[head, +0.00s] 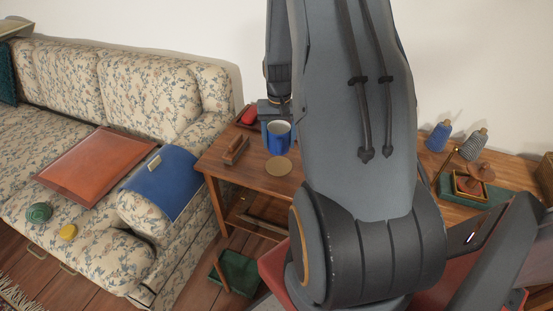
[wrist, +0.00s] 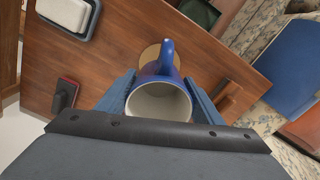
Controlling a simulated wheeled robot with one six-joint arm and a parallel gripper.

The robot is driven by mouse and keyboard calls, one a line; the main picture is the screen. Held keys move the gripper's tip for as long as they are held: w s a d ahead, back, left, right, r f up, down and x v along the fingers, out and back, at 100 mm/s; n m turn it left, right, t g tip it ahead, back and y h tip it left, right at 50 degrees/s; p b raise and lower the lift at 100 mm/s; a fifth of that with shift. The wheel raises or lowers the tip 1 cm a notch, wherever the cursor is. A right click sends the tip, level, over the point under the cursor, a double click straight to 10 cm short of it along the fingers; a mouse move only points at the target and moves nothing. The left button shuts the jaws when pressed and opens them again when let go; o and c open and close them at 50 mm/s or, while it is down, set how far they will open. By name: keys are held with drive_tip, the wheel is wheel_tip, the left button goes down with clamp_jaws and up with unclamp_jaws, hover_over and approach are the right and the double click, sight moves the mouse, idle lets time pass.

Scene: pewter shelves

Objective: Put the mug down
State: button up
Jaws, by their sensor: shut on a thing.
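The blue mug (head: 279,138) with a pale inside is upright, held by my gripper (head: 277,125) over the wooden table (head: 215,158). In the wrist view the mug (wrist: 160,92) sits between the two blue fingers of my gripper (wrist: 160,98), with its handle pointing to the top of the picture. A round tan coaster (head: 278,167) lies on the table just in front of the mug; in the wrist view it is partly hidden behind the mug (wrist: 149,54). I cannot tell exactly how high the mug is above the table.
The floral sofa (head: 120,90) stands left.

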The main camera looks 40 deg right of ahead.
drive_tip(key=shift+f, duration=3.85)
drive_tip(key=shift+f, duration=0.15)
drive_tip(key=o, duration=1.3)
wheel_tip(320, 180, up, 12)
drive_tip(key=shift+r, duration=0.1)
drive_tip(key=s+a+r+n, duration=0.2)
drive_tip(key=s+a+r, duration=0.2)
drive_tip(key=a, duration=0.3)
drive_tip(key=s+a+r+n, duration=0.2)
drive_tip(key=s+a+r, duration=0.2)
drive_tip(key=s+a, duration=0.2)
drive_tip(key=s+a+r+n, duration=0.2)
drive_tip(key=s+a+r, duration=0.2)
drive_tip(key=a, duration=0.4)
drive_tip(key=shift+s+a+r, duration=0.15)
drive_tip(key=shift+s+a, duration=0.2)
drive_tip(key=shift+s, duration=0.4)
